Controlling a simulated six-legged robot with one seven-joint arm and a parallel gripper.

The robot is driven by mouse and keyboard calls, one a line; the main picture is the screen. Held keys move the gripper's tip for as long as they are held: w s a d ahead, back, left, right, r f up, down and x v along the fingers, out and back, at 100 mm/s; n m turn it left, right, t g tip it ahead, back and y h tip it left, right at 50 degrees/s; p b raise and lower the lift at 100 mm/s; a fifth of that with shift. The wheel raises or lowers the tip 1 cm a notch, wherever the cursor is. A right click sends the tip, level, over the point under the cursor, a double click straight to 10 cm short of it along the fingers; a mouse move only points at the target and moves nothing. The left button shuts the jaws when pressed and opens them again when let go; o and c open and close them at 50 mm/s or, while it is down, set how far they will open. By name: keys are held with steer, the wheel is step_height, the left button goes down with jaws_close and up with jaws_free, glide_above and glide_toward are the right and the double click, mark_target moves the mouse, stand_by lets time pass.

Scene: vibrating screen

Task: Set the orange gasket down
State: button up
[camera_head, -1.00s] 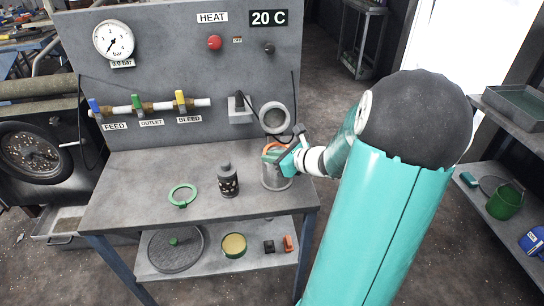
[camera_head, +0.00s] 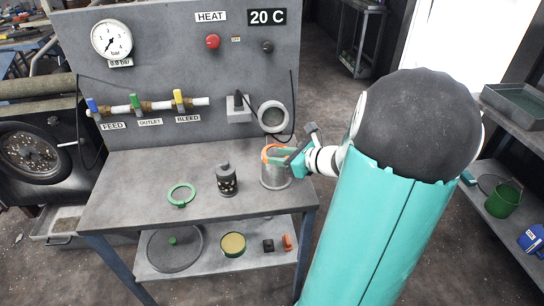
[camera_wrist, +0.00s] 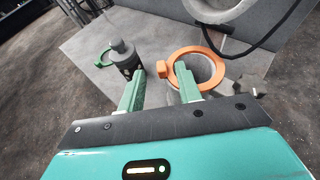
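The orange gasket (camera_wrist: 198,49) is a flat ring with a small block-like tab. It lies on the rim of a grey metal cylinder (camera_head: 275,179) on the bench; in the head view the gasket (camera_head: 266,153) is partly hidden by my gripper. My gripper (camera_wrist: 160,69) is open, its two green fingers apart, with the gasket's tab between or just beyond the tips and visible gaps beside it. In the head view my gripper (camera_head: 294,156) is at the cylinder's top right.
A dark perforated canister (camera_head: 227,182) and a green ring (camera_head: 181,194) stand left of the cylinder on the bench (camera_head: 140,180). A grey ring (camera_head: 273,117) and a cable are close behind the cylinder. The bench front is clear.

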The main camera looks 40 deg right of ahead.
steer(key=v, duration=0.8)
